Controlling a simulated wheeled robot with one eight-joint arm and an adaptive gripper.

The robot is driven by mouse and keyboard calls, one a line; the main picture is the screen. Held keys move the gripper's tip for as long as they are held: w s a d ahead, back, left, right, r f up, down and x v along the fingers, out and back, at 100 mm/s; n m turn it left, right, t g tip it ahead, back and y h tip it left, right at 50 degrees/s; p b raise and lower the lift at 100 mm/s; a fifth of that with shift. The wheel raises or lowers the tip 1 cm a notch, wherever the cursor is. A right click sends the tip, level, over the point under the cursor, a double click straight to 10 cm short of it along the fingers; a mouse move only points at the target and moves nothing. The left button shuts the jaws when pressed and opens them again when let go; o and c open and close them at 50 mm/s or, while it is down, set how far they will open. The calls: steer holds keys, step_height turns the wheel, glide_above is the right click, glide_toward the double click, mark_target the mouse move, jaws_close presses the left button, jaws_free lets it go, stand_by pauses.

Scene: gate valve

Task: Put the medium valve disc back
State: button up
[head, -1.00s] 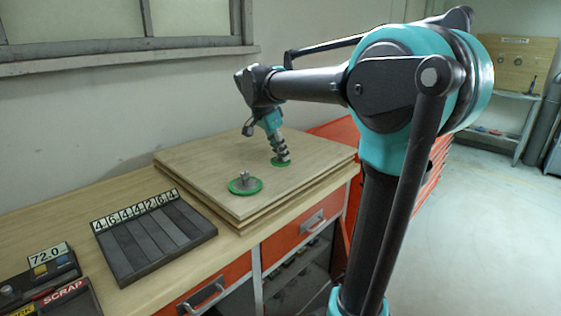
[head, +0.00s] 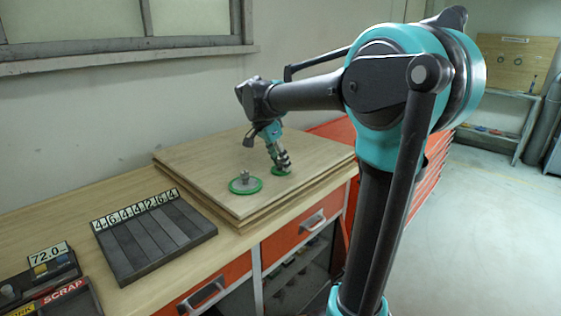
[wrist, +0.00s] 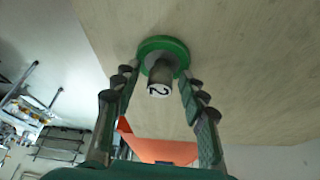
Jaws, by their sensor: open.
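Two green-rimmed discs lie on the raised wooden board. One disc (head: 246,186) shows whole in the head view, with a grey stem standing up from its middle. The other disc (head: 282,172) lies further back to its right, partly hidden by my gripper (head: 278,163). In the wrist view the disc (wrist: 163,46) has a grey stem whose white end bears a dark mark like a 2. My gripper (wrist: 159,82) is open there, one finger on each side of the stem, with gaps showing. I cannot tell from size which disc is the medium one.
The raised board (head: 205,155) is otherwise clear. A dark slotted tray (head: 150,240) with number tiles lies to its left on the bench. A box marked SCRAP (head: 68,300) is at the lower left. The wall (head: 110,110) rises behind the bench.

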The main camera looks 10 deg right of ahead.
steer(key=v, duration=1.2)
steer(key=shift+s+r, duration=0.1)
